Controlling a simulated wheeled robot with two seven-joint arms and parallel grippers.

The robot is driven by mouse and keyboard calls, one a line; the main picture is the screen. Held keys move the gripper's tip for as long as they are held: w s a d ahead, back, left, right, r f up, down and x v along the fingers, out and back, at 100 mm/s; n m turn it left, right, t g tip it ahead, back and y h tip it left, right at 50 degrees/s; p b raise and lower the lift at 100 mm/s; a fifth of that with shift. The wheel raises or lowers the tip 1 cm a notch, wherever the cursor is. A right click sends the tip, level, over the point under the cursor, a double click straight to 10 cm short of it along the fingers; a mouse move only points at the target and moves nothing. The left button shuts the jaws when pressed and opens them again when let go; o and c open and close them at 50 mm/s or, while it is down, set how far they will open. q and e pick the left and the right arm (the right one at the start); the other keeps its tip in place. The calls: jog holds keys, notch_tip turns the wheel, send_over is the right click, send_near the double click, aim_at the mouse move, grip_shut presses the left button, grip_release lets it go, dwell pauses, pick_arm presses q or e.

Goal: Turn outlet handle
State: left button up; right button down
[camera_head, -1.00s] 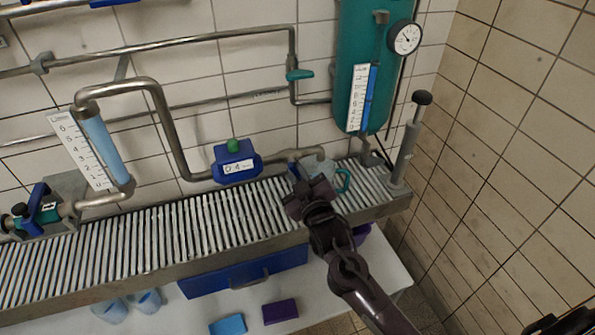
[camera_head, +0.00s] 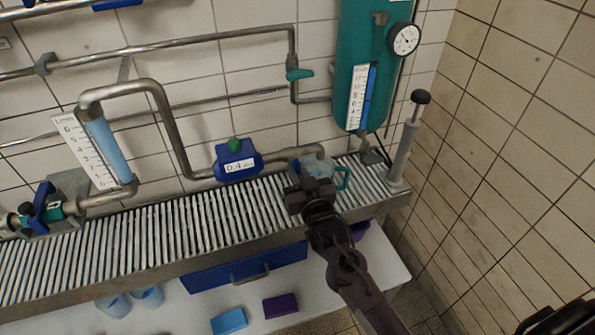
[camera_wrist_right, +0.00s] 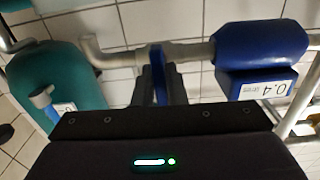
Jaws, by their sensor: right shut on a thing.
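The blue outlet handle (camera_head: 293,170) is on the grey outlet pipe, to the right of the blue meter box. In the wrist view the handle (camera_wrist_right: 158,72) stands upright as a thin blue lever between my two dark fingers. My right gripper (camera_wrist_right: 160,84) is shut on it. In the head view my right gripper (camera_head: 302,186) is over the slatted rack and hides part of the handle. My left gripper is not in view.
A blue meter box (camera_head: 237,161) reading 0.4 sits left on the same pipe. A clear jug with a teal handle (camera_head: 342,178) is just right of my gripper, under the pipe end. A teal tank (camera_head: 352,60) and grey hand pump (camera_head: 405,150) stand further right. The slatted rack (camera_head: 150,222) is mostly clear.

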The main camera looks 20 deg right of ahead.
dwell(0.3)
jog(key=c, duration=1.5)
grip_release()
jog(key=s+b, duration=0.1)
jog(key=s, duration=0.6)
jog(key=shift+s+d, duration=0.1)
jog(key=shift+s, duration=0.3)
